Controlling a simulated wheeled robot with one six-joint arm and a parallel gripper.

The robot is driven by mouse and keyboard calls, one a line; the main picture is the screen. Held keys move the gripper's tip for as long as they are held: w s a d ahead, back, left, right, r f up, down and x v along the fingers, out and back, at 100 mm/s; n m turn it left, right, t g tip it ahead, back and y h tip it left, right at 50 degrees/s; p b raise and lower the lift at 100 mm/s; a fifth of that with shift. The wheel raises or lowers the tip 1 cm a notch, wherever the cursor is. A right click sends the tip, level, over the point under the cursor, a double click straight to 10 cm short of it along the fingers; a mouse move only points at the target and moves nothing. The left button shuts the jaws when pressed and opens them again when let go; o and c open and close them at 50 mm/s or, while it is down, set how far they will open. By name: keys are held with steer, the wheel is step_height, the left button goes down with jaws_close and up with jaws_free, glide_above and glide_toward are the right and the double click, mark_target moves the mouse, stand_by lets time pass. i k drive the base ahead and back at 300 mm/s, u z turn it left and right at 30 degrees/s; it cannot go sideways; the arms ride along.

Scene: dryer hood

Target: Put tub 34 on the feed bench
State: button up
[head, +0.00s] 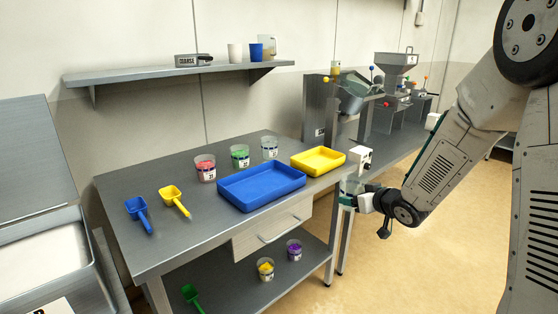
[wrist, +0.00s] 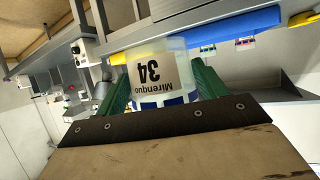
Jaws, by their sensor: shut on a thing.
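Tub 34 (wrist: 152,72) is a translucent tub with a white label reading "Mirenquo 34" and a blue band; the label shows upside down in the wrist view. My gripper (wrist: 158,88) is shut on it, with a green finger on each side. In the head view my gripper (head: 348,197) holds the tub (head: 352,186) just off the right end of the near grey bench (head: 155,262). A second bench (head: 398,148) with a hopper machine (head: 394,72) stands behind. I cannot read which bench is the feed bench.
The near bench carries a blue tray (head: 262,187), a yellow tray (head: 318,161), several tubs including a red-filled one (head: 205,169), a blue scoop (head: 138,211) and a yellow scoop (head: 174,199). Its front left is clear. A white control box (head: 360,158) stands beyond the yellow tray.

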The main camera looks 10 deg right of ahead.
mark_target(294, 148)
steer(key=z, duration=0.7)
steer(key=i, duration=0.9)
steer(key=z, duration=0.4)
steer(key=i, duration=0.95)
steer(key=u, duration=1)
steer(key=i, duration=0.7)
steer(key=u, duration=0.65)
